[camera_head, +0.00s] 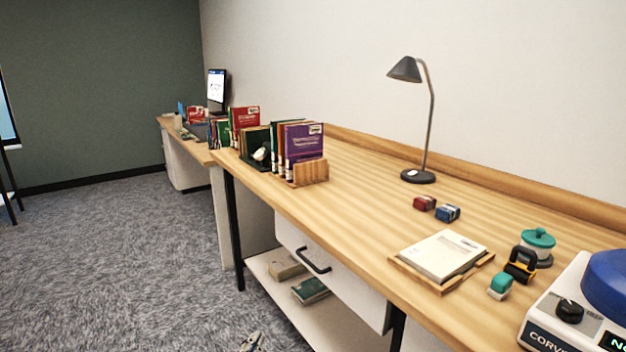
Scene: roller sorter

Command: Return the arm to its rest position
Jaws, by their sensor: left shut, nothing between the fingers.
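My left gripper (251,342) shows only as a small part at the bottom edge of the head view. It is shut and empty, low over the grey carpet and in front of the desk's lower shelf. It is apart from the desk and from everything on it. The rest of the left arm is out of the picture. My right gripper is not in view.
A wooden desk (350,200) runs along the right, with a drawer (335,280) and lower shelf below. On it stand books (303,145), a lamp (418,177), a notepad tray (440,287) and a white device with a blue top (560,310). Carpet (110,260) at left is clear.

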